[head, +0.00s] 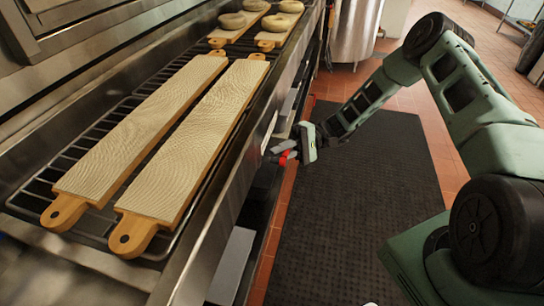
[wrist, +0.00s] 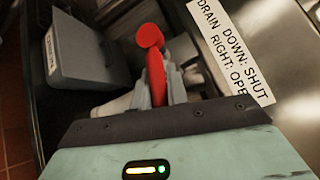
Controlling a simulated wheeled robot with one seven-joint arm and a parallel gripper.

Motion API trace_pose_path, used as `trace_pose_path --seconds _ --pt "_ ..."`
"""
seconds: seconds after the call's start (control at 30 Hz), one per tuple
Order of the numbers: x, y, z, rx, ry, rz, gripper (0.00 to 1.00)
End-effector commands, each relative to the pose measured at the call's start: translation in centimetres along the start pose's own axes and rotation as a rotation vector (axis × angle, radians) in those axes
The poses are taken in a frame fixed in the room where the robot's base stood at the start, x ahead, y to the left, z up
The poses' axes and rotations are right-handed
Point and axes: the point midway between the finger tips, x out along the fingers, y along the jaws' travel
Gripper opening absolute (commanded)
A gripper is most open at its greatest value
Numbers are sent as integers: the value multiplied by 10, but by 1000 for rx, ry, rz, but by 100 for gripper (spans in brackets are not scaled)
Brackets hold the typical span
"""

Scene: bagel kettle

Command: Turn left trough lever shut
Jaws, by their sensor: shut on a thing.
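The red lever (wrist: 155,62) with a round knob (wrist: 150,37) stands between my gripper's grey fingers (wrist: 160,90) in the wrist view. My gripper is shut on the lever's shaft, below the knob in that picture. In the head view my gripper (head: 283,149) is at the front face of the metal counter, with a bit of the red lever (head: 286,158) showing beside it. A white label (wrist: 232,52) beside the lever reads "DRAIN DOWN: SHUT RIGHT: OPEN". The lever's pivot is hidden by the fingers, and I cannot tell its exact angle.
A grey box-like part with a small label (wrist: 85,55) is left of the lever. Two long bagel boards (head: 145,125) lie on the rack (head: 100,115) above, with bagels (head: 232,20) on boards at the back. A dark mat (head: 350,220) covers the floor below.

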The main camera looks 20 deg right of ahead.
Motion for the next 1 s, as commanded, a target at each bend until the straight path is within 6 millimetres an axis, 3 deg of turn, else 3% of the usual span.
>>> trace_pose_path --seconds 0.23,1.0 --pt "-11 16 1 162 -42 -165 0" --pt "7 38 12 669 -186 -672 0"
